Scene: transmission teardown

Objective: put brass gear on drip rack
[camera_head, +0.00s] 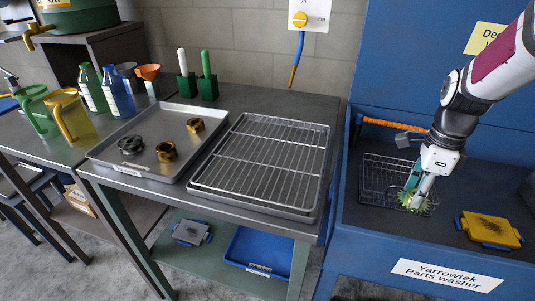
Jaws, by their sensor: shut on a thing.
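My gripper (420,192) is at the right, inside the blue parts washer (345,225), over a wire basket (371,191). The drip rack (268,158) is a wire grid over a metal tray on the table, left of the washer. The rack is empty.
A yellow block (489,230) lies right of the basket. The washer's blue wall stands between basket and rack.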

